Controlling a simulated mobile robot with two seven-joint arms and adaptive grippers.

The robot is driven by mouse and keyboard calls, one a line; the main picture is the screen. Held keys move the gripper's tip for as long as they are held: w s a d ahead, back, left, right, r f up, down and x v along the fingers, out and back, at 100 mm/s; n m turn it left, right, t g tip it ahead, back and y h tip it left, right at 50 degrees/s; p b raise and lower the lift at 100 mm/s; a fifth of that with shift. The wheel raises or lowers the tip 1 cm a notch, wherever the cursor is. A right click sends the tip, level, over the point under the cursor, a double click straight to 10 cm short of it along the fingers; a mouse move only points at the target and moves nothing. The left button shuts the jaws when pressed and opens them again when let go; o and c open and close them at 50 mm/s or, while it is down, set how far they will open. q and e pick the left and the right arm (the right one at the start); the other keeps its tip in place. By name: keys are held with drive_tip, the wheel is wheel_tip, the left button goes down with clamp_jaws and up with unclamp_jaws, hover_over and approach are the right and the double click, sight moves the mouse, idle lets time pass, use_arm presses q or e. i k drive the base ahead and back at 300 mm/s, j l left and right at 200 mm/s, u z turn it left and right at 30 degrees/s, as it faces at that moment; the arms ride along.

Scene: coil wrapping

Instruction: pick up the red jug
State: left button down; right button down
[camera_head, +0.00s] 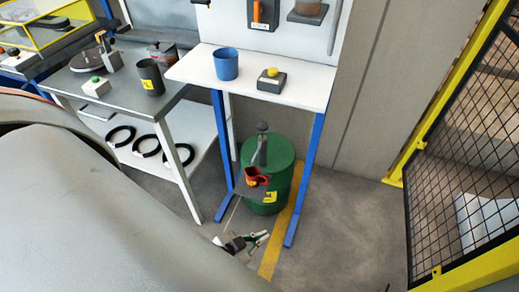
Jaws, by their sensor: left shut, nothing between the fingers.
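The red jug (257,177) is small in the head view. It is at the front of a green drum (281,160), by a dark flat plate (243,190), below the white table; what exactly bears it is hard to tell. A grey pump-like fitting (260,148) rises from the drum top just behind the jug. My left gripper (263,238) is low in the picture, below and apart from the jug, above the floor. Its fingers are shut and empty. My right gripper is not in view.
The white table (310,92) on blue legs stands over the drum, holding a blue cup (226,64) and a yellow-button box (271,80). A grey bench (120,100) is at left. A mesh fence (470,150) closes the right; floor before it is free.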

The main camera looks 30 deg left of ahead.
sight(251, 182)
drive_tip(key=u, duration=1.1)
